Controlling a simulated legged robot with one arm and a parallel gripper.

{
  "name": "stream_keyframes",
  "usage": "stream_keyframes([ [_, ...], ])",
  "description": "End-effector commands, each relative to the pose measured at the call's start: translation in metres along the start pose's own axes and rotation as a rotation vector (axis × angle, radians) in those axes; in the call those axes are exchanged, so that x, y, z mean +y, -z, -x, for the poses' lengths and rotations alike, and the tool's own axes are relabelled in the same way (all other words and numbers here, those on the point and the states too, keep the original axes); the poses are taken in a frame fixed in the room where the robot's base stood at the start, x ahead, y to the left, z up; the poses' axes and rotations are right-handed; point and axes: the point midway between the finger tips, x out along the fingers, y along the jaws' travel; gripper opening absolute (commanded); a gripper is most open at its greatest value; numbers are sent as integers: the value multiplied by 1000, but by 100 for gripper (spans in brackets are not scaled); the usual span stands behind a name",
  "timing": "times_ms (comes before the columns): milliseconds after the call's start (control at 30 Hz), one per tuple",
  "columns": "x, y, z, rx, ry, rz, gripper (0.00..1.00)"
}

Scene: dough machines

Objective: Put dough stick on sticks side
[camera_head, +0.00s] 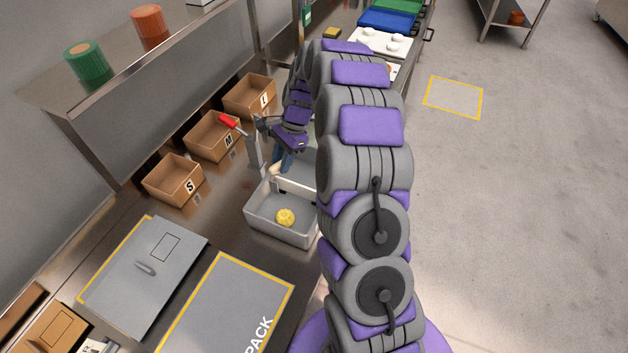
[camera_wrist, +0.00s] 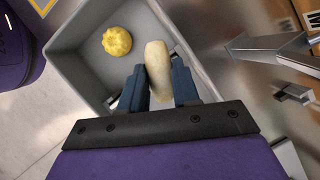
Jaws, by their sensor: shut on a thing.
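My gripper (camera_wrist: 157,78) is shut on a pale, elongated dough stick (camera_wrist: 158,62), which sticks out past the two blue-grey fingers in the wrist view. In the head view my gripper (camera_head: 281,163) is above the far part of a grey bin (camera_head: 268,226); the stick is small and partly hidden there. A yellow, ridged dough ball (camera_head: 285,217) lies in the near part of the bin. It also shows in the wrist view (camera_wrist: 117,41), left of the stick. A light wall (camera_head: 296,188) crosses behind the ball. My arm hides the bin's right side.
A metal lever stand with a red handle (camera_head: 229,121) stands close to my gripper. Cardboard boxes marked S (camera_head: 172,181), M (camera_head: 212,136) and L (camera_head: 249,96) line the left. A grey PACK mat (camera_head: 225,305) lies clear in front of the bin.

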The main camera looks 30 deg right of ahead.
Motion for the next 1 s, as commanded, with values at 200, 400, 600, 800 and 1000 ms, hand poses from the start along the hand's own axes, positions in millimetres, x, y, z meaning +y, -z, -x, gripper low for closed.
stream_keyframes([
  [200, 7, 59, 10, -3, 250, -606, 1],
  [400, 15, 94, 17, -5, 382, -930, 1],
  [600, 16, 104, 10, -5, 416, -1014, 1],
  [800, 16, 114, -23, -2, 416, -1013, 1],
  [1000, 16, 125, -44, -3, 413, -1010, 1],
])
